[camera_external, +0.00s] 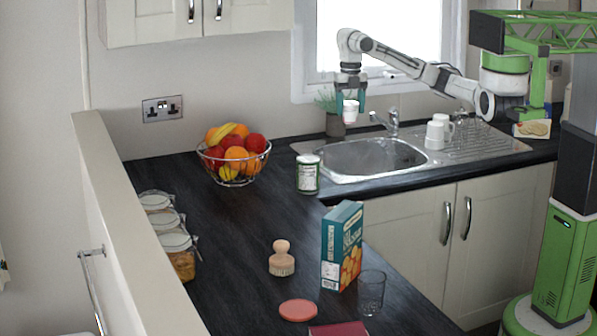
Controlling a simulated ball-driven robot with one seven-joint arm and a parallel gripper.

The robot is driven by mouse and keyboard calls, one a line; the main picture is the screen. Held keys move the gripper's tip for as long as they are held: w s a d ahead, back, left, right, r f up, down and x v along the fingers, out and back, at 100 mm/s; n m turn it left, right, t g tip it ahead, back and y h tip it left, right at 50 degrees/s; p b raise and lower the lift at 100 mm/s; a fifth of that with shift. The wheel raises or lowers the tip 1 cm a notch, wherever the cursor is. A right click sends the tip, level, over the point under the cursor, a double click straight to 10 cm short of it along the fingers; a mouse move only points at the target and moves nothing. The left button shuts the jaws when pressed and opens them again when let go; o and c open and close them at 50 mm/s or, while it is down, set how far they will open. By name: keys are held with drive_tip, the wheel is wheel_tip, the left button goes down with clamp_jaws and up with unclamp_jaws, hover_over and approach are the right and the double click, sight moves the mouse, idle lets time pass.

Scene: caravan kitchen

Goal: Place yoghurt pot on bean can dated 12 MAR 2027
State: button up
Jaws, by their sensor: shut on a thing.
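My gripper (350,97) is shut on a small white yoghurt pot (351,112), which hangs upright below the fingers. The pot is in the air, in front of the potted plant by the window, as seen from this camera. A bean can (307,177) with a green and white label stands upright on the dark worktop, at the left front of the sink. The pot appears higher and to the right of the can, apart from it. The can's date is too small to read. No other such can shows.
A wire fruit bowl (234,160) stands left of the can. A teal box (342,246), brush (282,260) and glass (370,292) stand nearer the camera.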

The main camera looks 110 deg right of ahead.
drive_tip(key=w+d+f, duration=0.2)
drive_tip(key=w+f, duration=0.1)
drive_tip(key=w+d+f, duration=0.3)
drive_tip(key=w, duration=0.1)
drive_tip(key=w+d+f, duration=0.3)
drive_tip(key=shift+w+d+f+p, duration=0.1)
drive_tip(key=shift+w+f+p, duration=0.05)
drive_tip(key=shift+f+p, duration=0.8)
drive_tip(key=shift+f, duration=1)
drive_tip(key=o, duration=1.2)
drive_tip(key=shift+f, duration=0.1)
drive_tip(key=r, duration=0.4)
drive_tip(key=r+b, duration=0.1)
drive_tip(key=r, duration=0.7)
drive_tip(key=shift+d+r+b, duration=0.15)
drive_tip(key=shift+d+b, duration=0.1)
drive_tip(key=shift+b, duration=0.05)
